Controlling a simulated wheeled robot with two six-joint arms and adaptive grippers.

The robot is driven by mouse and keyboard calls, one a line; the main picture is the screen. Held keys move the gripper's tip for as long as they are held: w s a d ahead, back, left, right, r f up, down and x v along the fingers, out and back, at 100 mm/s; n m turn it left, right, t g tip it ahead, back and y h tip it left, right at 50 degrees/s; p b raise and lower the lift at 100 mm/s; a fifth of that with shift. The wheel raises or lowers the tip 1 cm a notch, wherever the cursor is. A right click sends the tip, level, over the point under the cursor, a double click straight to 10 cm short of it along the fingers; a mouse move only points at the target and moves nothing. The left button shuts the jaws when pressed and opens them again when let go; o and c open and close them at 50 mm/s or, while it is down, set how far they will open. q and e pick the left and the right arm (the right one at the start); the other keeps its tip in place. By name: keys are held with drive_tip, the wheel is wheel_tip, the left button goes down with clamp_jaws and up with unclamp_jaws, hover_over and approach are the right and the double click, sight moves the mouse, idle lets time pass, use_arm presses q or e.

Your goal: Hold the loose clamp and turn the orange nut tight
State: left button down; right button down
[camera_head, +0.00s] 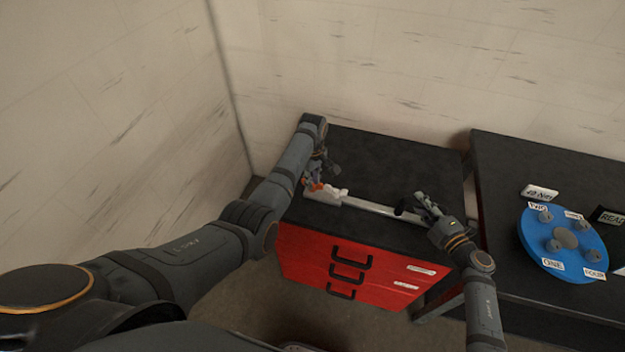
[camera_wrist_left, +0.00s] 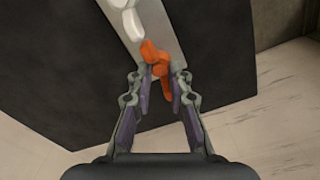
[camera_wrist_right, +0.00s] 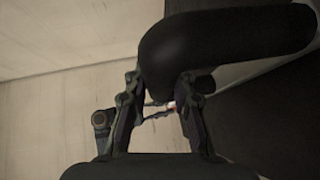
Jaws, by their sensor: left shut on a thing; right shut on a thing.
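The clamp (camera_head: 370,206) is a long pale bar with white parts at its left end, lying along the top of the red cabinet. The orange nut (camera_head: 316,187) is at that left end. My left gripper (camera_head: 311,180) is over that end. In the left wrist view the orange nut (camera_wrist_left: 156,58) shows between its fingertips, which are shut on it. My right gripper (camera_head: 416,203) is at the bar's right end, shut on the clamp's black handle (camera_head: 402,208). In the right wrist view the black handle (camera_wrist_right: 225,45) hides much of the view.
The red cabinet (camera_head: 310,256) has a black top, with free room behind the clamp. A second black table (camera_head: 495,165) to the right holds a blue disc (camera_head: 538,255) with several pegs and labels. Pale walls stand behind and left.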

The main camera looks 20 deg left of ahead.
use_arm(q)
drive_tip(key=shift+m, duration=0.4)
drive_tip(key=c, duration=1.3)
unclamp_jaws()
wheel_tip(320, 180, up, 12)
use_arm(e)
drive_tip(key=c, duration=1)
unclamp_jaws()
drive_tip(key=shift+c, duration=0.2)
